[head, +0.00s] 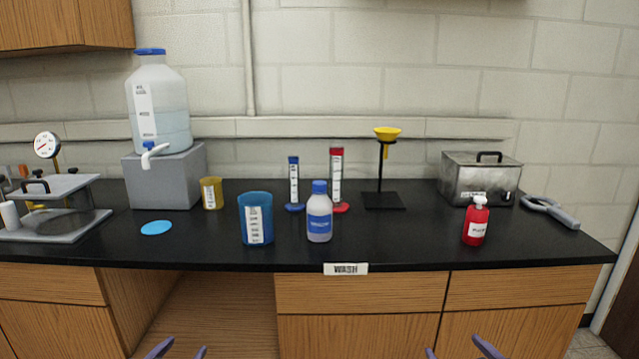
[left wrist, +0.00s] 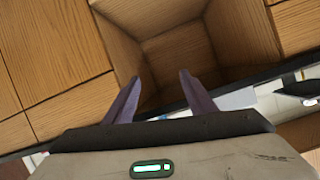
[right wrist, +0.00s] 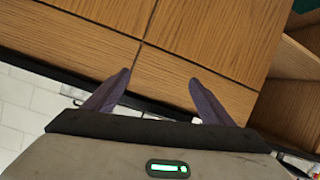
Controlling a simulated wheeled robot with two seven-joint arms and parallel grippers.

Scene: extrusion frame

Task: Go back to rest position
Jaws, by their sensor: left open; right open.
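My left gripper (head: 176,350) shows only its purple fingertips at the bottom edge of the head view, in front of the bench's open knee space. In the left wrist view its two fingers (left wrist: 152,98) stand apart with nothing between them. My right gripper (head: 465,348) also shows only its fingertips at the bottom edge of the head view, in front of the wooden cabinet doors. In the right wrist view its fingers (right wrist: 160,95) are spread and empty. Both grippers are below the level of the bench top and touch nothing that I can see.
The black bench top (head: 400,245) holds a blue beaker (head: 256,220), a blue-capped bottle (head: 319,215), a red bottle (head: 476,222), a yellow funnel on a stand (head: 387,134), a metal box (head: 480,180) and a large carboy (head: 158,105). Its front edge lies beyond both grippers.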

